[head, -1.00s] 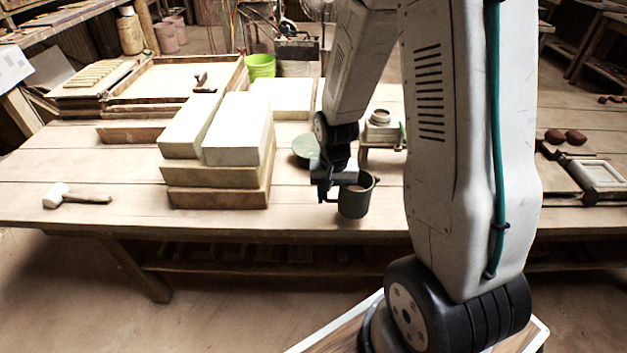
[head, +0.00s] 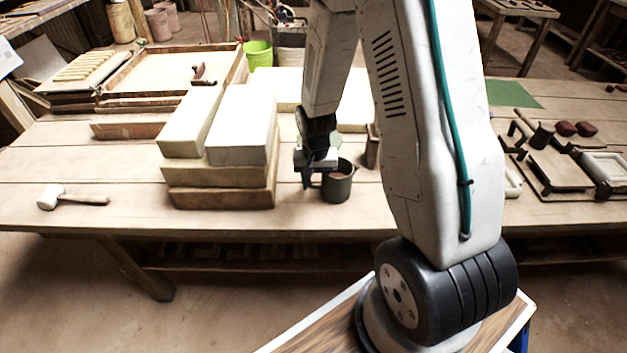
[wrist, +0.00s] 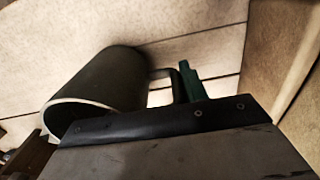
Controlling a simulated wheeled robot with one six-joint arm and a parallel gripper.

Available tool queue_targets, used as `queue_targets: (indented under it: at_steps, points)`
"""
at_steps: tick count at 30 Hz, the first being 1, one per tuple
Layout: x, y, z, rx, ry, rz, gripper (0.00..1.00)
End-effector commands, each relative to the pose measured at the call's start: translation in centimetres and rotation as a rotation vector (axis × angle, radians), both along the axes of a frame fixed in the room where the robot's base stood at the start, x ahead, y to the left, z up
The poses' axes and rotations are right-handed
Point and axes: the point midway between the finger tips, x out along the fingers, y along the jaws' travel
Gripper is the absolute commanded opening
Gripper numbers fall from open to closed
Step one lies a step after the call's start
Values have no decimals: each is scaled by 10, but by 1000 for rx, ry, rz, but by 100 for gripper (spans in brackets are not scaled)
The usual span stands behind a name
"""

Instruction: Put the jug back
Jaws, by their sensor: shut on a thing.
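The jug (head: 338,190) is a dark grey-green cup with a side handle and something brown inside. It is upright at the front middle of the bench, just right of the stacked blocks. My gripper (head: 312,182) is at its left side, shut on the handle. I cannot tell whether the jug's base touches the bench. In the wrist view the jug (wrist: 105,85) shows its rim and wall, with the handle running to my green fingertips (wrist: 188,85). The exact grip is partly hidden by the gripper body.
White blocks (head: 240,125) on wooden boards (head: 220,196) stand close to the left of my gripper. A mallet (head: 70,198) lies at the far left. A green mat (head: 515,93) and a white-framed tray (head: 606,168) are at the right. My arm hides part of the bench behind the jug.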

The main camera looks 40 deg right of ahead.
Motion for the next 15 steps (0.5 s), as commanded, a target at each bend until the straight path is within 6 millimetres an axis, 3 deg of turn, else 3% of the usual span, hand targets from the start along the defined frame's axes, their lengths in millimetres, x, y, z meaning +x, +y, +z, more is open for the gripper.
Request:
queue_targets:
  at_steps: [9,10,12,15]
  points:
    - [0,1,-2,0,0,2,0]
    - [0,1,-3,0,0,2,46]
    - [0,2,-2,0,0,3,65]
    - [0,2,-2,0,0,4,65]
